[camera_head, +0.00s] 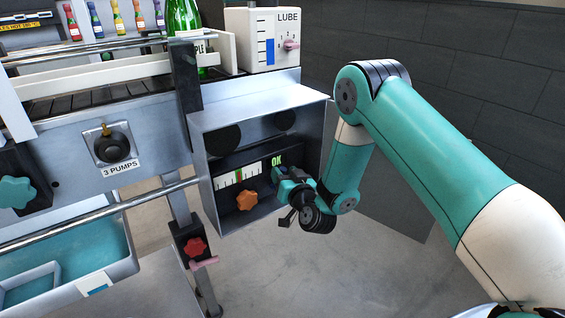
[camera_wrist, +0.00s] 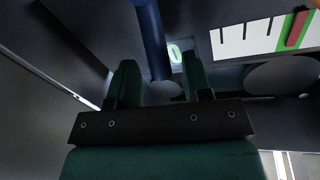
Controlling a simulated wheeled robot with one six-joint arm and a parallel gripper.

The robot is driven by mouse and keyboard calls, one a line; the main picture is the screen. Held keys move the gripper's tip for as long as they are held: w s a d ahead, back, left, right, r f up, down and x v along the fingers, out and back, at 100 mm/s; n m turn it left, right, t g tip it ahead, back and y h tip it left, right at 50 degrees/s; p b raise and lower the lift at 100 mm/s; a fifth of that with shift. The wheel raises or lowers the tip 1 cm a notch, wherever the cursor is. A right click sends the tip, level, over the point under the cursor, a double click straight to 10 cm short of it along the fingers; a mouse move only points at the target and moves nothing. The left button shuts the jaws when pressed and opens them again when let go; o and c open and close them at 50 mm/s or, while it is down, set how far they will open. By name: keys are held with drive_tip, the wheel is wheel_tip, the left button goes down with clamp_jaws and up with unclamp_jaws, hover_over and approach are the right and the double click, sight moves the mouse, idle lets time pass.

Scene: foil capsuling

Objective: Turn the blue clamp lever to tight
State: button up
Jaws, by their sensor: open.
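The blue clamp lever (camera_wrist: 151,38) shows in the wrist view as a dark blue bar running down from the top edge to the gap between my fingers. My gripper (camera_wrist: 158,75) is open, with one green finger on each side of the bar's lower end. I see no clear contact with either finger. In the head view my gripper (camera_head: 280,177) is at the right side of the open metal box (camera_head: 200,165), just below the green OK sign (camera_head: 277,160). The lever is hidden there behind my gripper.
A white scale (camera_wrist: 250,35) has a red pointer (camera_wrist: 297,28) over its green band. An orange star knob (camera_head: 246,200) sits below the scale. A red knob (camera_head: 195,247) with a pink lever (camera_head: 204,263) is lower left. Open floor lies below the box.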

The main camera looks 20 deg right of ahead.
drive_tip(key=shift+w+r+p, duration=0.25)
drive_tip(key=shift+w+p, duration=0.35)
drive_tip(key=shift+p, duration=0.25)
drive_tip(key=shift+w+a+f+p, duration=0.1)
drive_tip(key=shift+w+f+p, duration=0.15)
drive_tip(key=shift+p, duration=0.2)
clamp_jaws()
